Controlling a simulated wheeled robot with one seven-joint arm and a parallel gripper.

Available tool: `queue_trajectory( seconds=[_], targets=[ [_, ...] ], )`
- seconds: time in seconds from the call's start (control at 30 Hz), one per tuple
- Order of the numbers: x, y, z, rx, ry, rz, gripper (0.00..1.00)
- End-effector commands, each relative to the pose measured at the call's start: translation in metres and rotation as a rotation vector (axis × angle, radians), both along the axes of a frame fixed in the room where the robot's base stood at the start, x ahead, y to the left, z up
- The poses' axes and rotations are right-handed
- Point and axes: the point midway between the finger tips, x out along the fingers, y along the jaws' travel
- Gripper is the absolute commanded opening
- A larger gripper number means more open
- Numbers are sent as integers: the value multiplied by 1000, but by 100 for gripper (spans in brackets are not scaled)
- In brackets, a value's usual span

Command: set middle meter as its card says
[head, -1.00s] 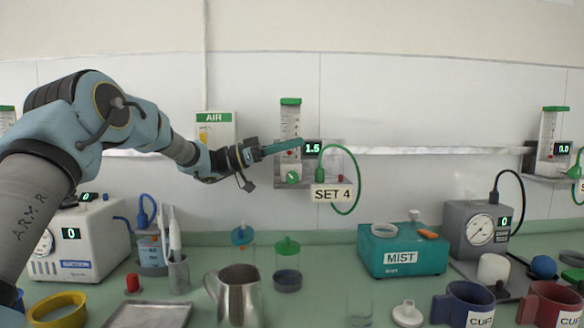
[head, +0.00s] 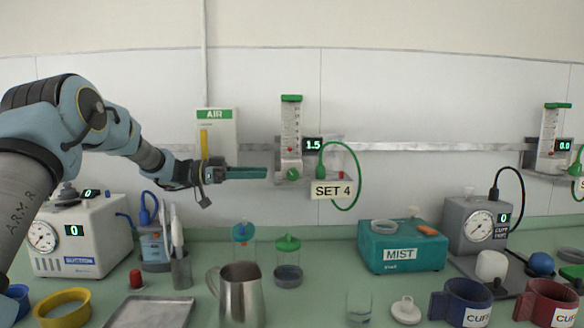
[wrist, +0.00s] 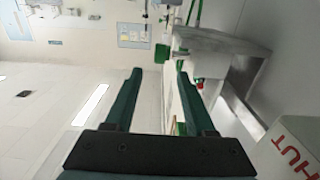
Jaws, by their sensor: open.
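The middle meter (head: 291,130) is a clear upright tube with a green cap on the wall rail, and its display (head: 313,144) reads 1.5. Its green knob (head: 291,173) sits low on the front. The card (head: 332,190) below it says SET 4. My gripper (head: 266,173) is open and empty, at about knob height just left of the knob in the head view; depth is hard to judge. In the wrist view the two dark green fingers (wrist: 158,73) are spread with nothing between them. The meter's grey bracket (wrist: 225,45) is right of them there.
A green hose (head: 351,165) loops beside the meter. The AIR panel (head: 215,128) is left, behind my wrist. Another meter (head: 552,135) reading 0.0 is far right. The counter below holds a metal jug (head: 240,295) and a MIST box (head: 402,250).

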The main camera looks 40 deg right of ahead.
Motion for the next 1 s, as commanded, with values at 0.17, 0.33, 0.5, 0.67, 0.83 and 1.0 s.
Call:
queue_trajectory(
  seconds=[0.17,0.33,0.5,0.67,0.83,1.0],
  targets=[
    [-22,-26,3,0,4,-3,55],
    [-42,-50,3,-1,2,-3,55],
    [-54,-66,2,0,3,-1,55],
    [-59,-72,1,-1,2,-1,55],
    [-59,-72,1,-2,1,0,55],
    [-59,-72,1,-2,1,0,46]
  ],
)
